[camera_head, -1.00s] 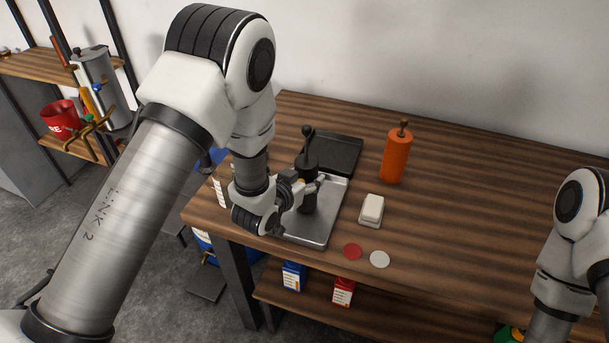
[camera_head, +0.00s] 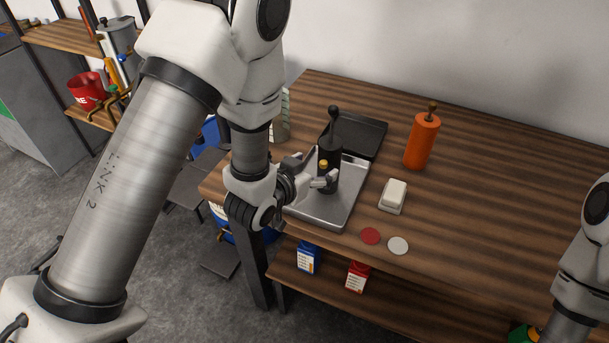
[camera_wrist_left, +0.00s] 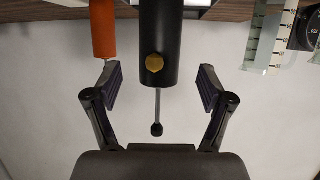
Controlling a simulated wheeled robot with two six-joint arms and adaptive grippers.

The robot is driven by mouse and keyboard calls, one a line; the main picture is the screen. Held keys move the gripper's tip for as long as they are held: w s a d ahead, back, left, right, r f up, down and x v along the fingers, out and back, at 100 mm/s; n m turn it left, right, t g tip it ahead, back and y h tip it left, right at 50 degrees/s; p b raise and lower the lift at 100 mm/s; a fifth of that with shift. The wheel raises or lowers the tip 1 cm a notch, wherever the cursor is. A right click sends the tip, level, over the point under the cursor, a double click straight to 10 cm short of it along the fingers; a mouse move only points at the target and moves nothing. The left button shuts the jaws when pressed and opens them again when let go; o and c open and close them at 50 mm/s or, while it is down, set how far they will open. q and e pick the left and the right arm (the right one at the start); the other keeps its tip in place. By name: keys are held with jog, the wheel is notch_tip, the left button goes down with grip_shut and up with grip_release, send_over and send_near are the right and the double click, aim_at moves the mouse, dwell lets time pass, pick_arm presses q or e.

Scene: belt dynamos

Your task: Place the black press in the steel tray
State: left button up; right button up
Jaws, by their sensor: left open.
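The black press (camera_head: 329,172) is a dark upright cylinder with a thin rod, a black knob on top and a brass knob on its side. It stands in the steel tray (camera_head: 330,215). My left gripper (camera_head: 316,171) is open just left of the press. In the left wrist view, which is upside down, the press (camera_wrist_left: 160,30) shows between the two spread fingers (camera_wrist_left: 158,85), with a clear gap on each side. My right gripper is out of view; only part of that arm shows at the right edge.
A black tray (camera_head: 366,137) lies behind the steel tray. An orange cylinder (camera_head: 421,143) and a white block on a small dish (camera_head: 393,195) stand to the right. A red disc (camera_head: 370,236) and a white disc (camera_head: 398,246) lie near the front edge. The table's right side is clear.

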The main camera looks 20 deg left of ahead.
pick_arm(q)
jog(key=d+p+v, duration=0.1)
jog(key=p+v, duration=0.3)
jog(key=v, duration=0.1)
jog(key=s+a+f+n+g+y+b, duration=0.1)
jog(key=s+a+f+g, duration=0.2)
jog(key=s+f, duration=0.9)
jog(key=s+a+f+n+g+y+b, duration=0.1)
jog(key=s+a+f+g, duration=0.2)
jog(key=s+f+g, duration=0.7)
jog(key=shift+s+f+n+g, duration=0.3)
jog(key=shift+s+f, duration=1.1)
jog(key=shift+f, duration=0.8)
jog(key=shift+s+y, duration=0.1)
jog(key=shift+y, duration=0.2)
